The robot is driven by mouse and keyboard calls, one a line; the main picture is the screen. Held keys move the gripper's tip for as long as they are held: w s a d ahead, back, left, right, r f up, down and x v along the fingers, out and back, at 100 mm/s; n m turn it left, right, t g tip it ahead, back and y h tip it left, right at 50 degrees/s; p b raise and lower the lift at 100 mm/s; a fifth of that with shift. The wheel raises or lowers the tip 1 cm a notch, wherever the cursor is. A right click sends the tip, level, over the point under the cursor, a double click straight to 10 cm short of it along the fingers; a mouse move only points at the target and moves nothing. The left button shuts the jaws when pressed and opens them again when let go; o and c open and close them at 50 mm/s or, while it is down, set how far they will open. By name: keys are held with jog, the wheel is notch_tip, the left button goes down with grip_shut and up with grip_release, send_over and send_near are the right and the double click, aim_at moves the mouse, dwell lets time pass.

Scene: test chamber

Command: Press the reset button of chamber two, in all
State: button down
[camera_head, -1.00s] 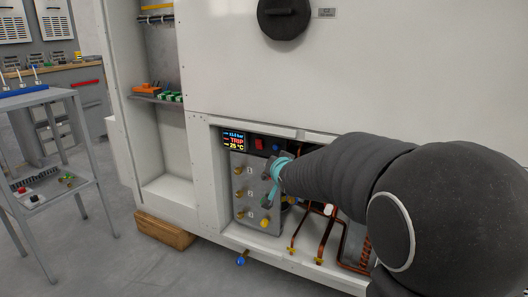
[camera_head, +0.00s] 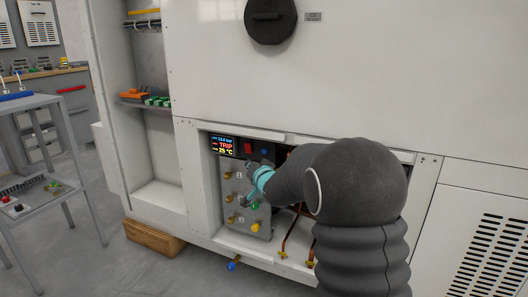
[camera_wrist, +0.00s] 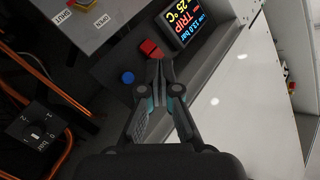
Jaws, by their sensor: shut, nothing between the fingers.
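A grey control panel (camera_head: 237,190) sits in the low recess of the white cabinet. A display (camera_head: 222,145) at its top reads TRIP and 25 °C; it also shows in the wrist view (camera_wrist: 188,18). Right of it are a red switch (camera_head: 248,147) and a blue button (camera_head: 264,152). My gripper (camera_head: 249,168) is shut and empty, in front of the panel. In the wrist view its fingertips (camera_wrist: 160,65) overlap the lower edge of the red switch (camera_wrist: 150,48), with the blue button (camera_wrist: 127,77) to their left. I cannot tell whether they touch anything.
Brass knobs (camera_head: 228,199) line the panel, with a green knob (camera_head: 254,205) and yellow knob (camera_head: 255,227) nearby. Copper pipes (camera_head: 292,235) run right of it. The recess edges are close around my arm. A grey cart (camera_head: 62,150) stands left.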

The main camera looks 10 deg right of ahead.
jog(key=shift+w+d+p, duration=0.7)
jog(key=shift+w+d, duration=0.05)
jog(key=shift+w, duration=0.3)
jog(key=shift+w+d+p, duration=0.65)
jog(key=shift+w+d, duration=0.15)
jog(key=shift+w, duration=0.2)
jog(key=shift+w+d+p, duration=0.7)
jog(key=shift+w+d, duration=0.05)
jog(key=shift+w, duration=0.3)
jog(key=shift+w+d+r, duration=0.1)
jog(key=shift+w, duration=0.05)
jog(key=shift+w+d, duration=0.15)
jog(key=shift+w, duration=0.05)
jog(key=shift+w+d+p, duration=0.3)
jog(key=shift+w+p, duration=0.1)
jog(key=shift+p, duration=0.15)
jog(key=shift+a, duration=0.1)
jog(key=shift+s+a+b, duration=0.4)
jog(key=shift+s+b, duration=0.15)
jog(key=shift+s, duration=0.2)
jog(key=shift+s+a+b, duration=0.75)
jog(key=shift+s+a, duration=0.05)
jog(key=shift+s, duration=0.25)
jog(key=shift+s+a+b, duration=0.75)
jog(key=shift+s, duration=0.25)
